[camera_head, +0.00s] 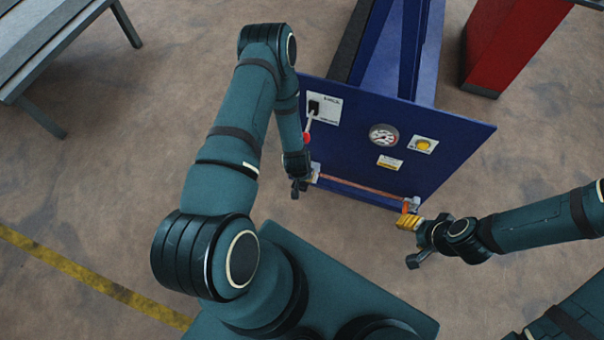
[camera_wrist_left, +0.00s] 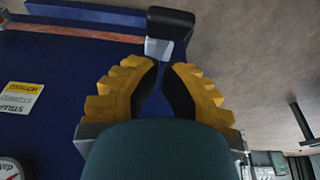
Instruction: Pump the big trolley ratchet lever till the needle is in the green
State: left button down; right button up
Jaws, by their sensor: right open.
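The gauge (camera_head: 383,137) is a white dial on the blue panel (camera_head: 455,160); its needle is too small to read. Part of the dial also shows in the left wrist view (camera_wrist_left: 12,168). A copper-coloured strap (camera_head: 362,188) runs along the panel's lower edge. I cannot tell which is the ratchet lever. My left gripper (camera_wrist_left: 157,70) is open by the grey piece, which is beyond its fingertips. My right gripper (camera_head: 410,222) is open beside the orange part.
A red-knobbed lever (camera_head: 307,137) stands at a white plate (camera_head: 321,106), close to my left forearm. A yellow button (camera_head: 424,145) and a yellow-white label (camera_head: 390,163) are on the panel. A red cabinet (camera_head: 512,40) and grey bench (camera_head: 45,45) stand behind.

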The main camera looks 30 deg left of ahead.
pick_arm(q)
jog(key=shift+b+x, duration=0.4)
jog(key=shift+x, duration=2.8)
pick_arm(e)
jog(key=shift+s+f, duration=0.1)
jog(key=shift+f, duration=0.4)
pick_arm(q)
jog(key=shift+s, duration=0.1)
